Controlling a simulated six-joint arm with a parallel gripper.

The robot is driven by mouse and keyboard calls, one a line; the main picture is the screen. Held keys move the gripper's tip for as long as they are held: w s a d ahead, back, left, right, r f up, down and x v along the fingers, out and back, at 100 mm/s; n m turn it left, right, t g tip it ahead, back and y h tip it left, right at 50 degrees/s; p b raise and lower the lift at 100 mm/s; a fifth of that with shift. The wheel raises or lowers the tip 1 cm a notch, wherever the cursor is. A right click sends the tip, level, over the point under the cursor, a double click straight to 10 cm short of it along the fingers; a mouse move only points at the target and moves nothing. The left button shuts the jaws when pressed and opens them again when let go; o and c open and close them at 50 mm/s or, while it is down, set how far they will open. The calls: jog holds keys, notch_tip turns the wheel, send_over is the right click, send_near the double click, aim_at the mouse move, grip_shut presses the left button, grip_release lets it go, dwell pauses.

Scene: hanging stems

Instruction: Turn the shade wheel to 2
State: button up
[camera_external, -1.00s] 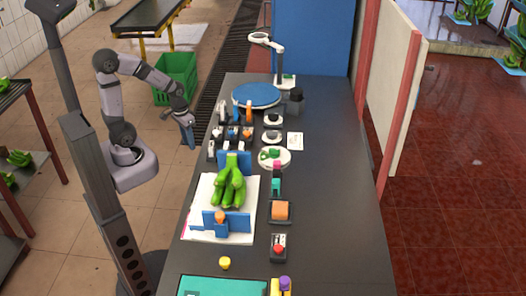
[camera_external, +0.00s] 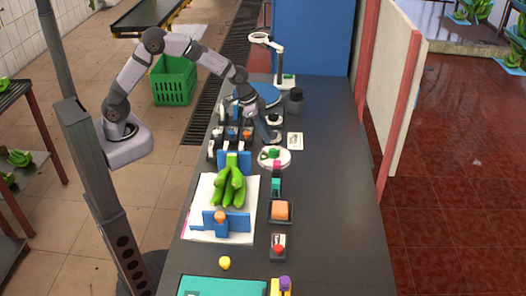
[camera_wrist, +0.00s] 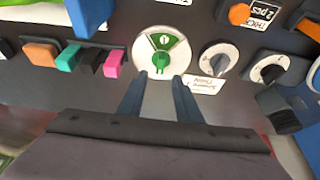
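The shade wheel looks to be the white disc with a green sector and green knob (camera_wrist: 162,50) in the wrist view. A small mark like a 1 shows in its green sector, too small to be sure. The same disc (camera_external: 274,157) lies on the dark bench in the external view. My gripper (camera_wrist: 160,82) is open and empty, with its fingertips at the disc's near edge, one on each side of the knob's line. Whether they touch it I cannot tell.
Two dials with dark knobs (camera_wrist: 218,58) (camera_wrist: 268,70) sit right of the wheel, with a white label card (camera_wrist: 204,84). Pink (camera_wrist: 113,64), black, teal and orange blocks line its left. The bench's right side is clear.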

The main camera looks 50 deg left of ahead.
aim_at(274, 149)
jog(key=shift+p+x, duration=1.25)
jog(key=shift+x, duration=2.35)
jog(key=shift+a, duration=0.1)
grip_shut()
